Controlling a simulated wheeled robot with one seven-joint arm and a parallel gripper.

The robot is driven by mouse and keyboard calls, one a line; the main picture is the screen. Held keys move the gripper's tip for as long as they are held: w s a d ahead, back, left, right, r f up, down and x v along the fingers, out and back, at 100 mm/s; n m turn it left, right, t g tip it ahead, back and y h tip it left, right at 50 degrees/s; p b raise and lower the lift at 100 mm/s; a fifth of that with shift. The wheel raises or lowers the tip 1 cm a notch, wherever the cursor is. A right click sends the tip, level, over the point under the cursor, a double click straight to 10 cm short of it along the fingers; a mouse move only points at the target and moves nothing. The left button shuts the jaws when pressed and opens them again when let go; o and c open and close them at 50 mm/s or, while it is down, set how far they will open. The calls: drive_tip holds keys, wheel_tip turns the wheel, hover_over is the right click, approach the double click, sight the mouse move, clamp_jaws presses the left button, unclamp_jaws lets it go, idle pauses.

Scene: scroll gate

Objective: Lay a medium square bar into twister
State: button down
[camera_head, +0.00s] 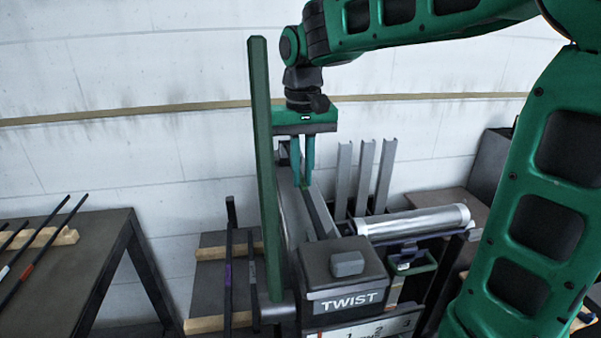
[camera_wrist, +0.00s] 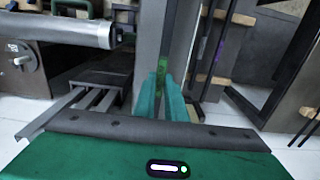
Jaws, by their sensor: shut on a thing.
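The twister (camera_head: 345,268) is a grey machine labelled TWIST, with a long bed running back from its front block. A tall green lever (camera_head: 262,170) stands upright at its left side. My gripper (camera_head: 304,186) points down over the bed and is shut on a dark square bar (camera_head: 320,213). The bar lies lengthwise along the bed; I cannot tell whether it rests on it. In the wrist view my gripper (camera_wrist: 170,82) has a green patch between its fingertips, seemingly a band on the bar.
A table (camera_head: 75,255) at left holds several dark bars on wooden strips. A low rack (camera_head: 212,285) beside the twister carries dark bars, one purple-banded. Right of the twister are a silver roller (camera_head: 415,220) and upright grey channels (camera_head: 365,175).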

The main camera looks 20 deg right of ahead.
drive_tip(key=shift+f, duration=0.2)
idle(0.6)
drive_tip(key=c, duration=1.7)
unclamp_jaws()
wheel_tip(320, 180, up, 11)
drive_tip(key=shift+f, duration=0.1)
drive_tip(key=s+d+f+m, duration=0.1)
drive_tip(key=s+d+f, duration=0.4)
drive_tip(key=s+f, duration=0.2)
drive_tip(key=s+d+f+m, duration=0.1)
drive_tip(key=s+d+f, duration=0.5)
drive_tip(key=s, duration=0.3)
drive_tip(key=s+d+f+m, duration=0.2)
drive_tip(key=s+d+f, duration=0.4)
drive_tip(key=s+f, duration=0.2)
drive_tip(key=shift+s+d, duration=0.25)
drive_tip(key=shift+s, duration=0.05)
